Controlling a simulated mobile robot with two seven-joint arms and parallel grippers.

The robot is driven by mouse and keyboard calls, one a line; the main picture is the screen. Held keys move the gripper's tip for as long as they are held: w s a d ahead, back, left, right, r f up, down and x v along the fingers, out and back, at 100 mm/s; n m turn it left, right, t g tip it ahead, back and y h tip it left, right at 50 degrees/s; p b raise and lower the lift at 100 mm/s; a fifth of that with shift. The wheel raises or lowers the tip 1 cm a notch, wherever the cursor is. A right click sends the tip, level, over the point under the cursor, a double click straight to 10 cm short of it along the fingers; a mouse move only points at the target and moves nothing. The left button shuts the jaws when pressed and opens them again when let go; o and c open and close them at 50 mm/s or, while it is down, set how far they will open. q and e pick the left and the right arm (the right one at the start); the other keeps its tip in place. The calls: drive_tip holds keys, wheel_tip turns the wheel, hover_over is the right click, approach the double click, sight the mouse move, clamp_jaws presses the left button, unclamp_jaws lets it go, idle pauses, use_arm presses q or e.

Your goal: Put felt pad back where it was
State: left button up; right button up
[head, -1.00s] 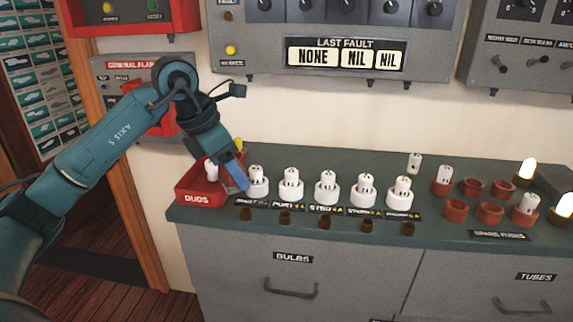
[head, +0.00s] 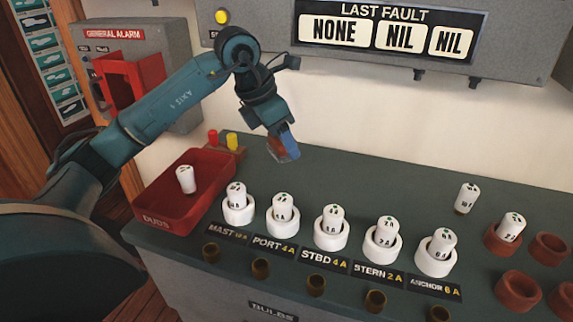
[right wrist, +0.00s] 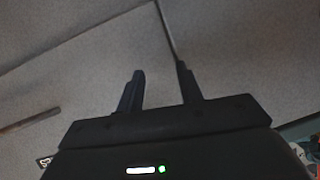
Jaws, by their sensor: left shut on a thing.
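My left gripper (head: 287,144) is shut on a small flat reddish-brown piece (head: 278,151), which I take to be the felt pad. It is partly hidden by the blue fingertips. The gripper holds it over the back of the green counter (head: 350,178), behind the PORT and STBD fuse holders. I cannot tell whether the pad touches the counter. My right gripper shows in the right wrist view (right wrist: 163,88) with its two dark fingers apart and nothing between them, facing grey cabinet fronts.
The red DUDS tray (head: 160,213) holds one white fuse (head: 186,180). Behind it is a brown block (head: 232,153) with red and yellow pieces. Several white holders with fuses, such as MAST (head: 238,212), line the front. Red-brown cups (head: 517,290) are at right. The back middle counter is clear.

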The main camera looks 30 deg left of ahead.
sight(282, 178)
use_arm(q)
drive_tip(key=shift+f, duration=3.15)
drive_tip(key=shift+f, duration=0.1)
drive_tip(key=o, duration=0.9)
drive_tip(key=shift+o, duration=0.2)
drive_tip(key=v, duration=1.2)
